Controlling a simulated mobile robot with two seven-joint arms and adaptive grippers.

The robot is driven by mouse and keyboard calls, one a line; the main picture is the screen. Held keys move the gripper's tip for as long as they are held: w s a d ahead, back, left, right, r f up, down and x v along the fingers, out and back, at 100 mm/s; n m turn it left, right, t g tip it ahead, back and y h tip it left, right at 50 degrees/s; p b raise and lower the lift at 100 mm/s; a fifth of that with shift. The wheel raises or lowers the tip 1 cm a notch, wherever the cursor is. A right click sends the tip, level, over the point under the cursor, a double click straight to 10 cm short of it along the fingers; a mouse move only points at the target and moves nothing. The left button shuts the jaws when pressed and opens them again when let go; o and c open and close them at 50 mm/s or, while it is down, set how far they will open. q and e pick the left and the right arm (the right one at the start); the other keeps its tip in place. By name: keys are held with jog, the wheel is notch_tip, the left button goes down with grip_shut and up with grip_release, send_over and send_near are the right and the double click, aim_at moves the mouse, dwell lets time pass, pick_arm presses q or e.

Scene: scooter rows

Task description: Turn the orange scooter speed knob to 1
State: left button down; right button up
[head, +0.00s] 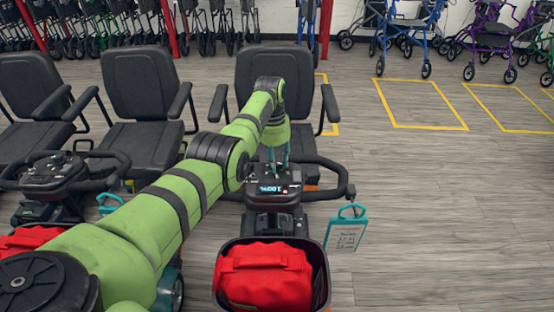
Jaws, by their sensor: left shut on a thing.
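A scooter with a dark control console (262,198) stands in front of me, its small display lit and reading what looks like 100%. Orange parts of its body show only in small patches near the seat. My green left arm reaches in from the left, and my left gripper (275,160) points down at the top of the console. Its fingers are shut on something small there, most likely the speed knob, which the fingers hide. I cannot read the knob's setting. My right gripper is not in view.
Black handlebars (338,180) curve around the console. A basket with a red bag (265,275) is at the front, and a teal-framed tag (346,228) hangs at its right. Another scooter (50,175) stands at left. Open floor lies to the right.

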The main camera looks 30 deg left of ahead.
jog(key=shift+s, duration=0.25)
pick_arm(q)
jog(key=shift+w+d, duration=0.1)
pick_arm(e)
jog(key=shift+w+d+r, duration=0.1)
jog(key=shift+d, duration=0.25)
pick_arm(q)
jog(key=shift+r+n+p, duration=0.1)
jog(key=shift+n+p, duration=0.2)
jog(key=shift+n, duration=0.2)
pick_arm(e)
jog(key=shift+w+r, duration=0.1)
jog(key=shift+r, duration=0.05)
pick_arm(q)
jog(key=shift+n+p, duration=0.5)
jog(key=shift+n, duration=0.4)
jog(key=n, duration=0.2)
jog(key=shift+n+p, duration=0.4)
jog(key=n, duration=0.3)
jog(key=shift+y, duration=0.3)
jog(key=shift+n, duration=1.6)
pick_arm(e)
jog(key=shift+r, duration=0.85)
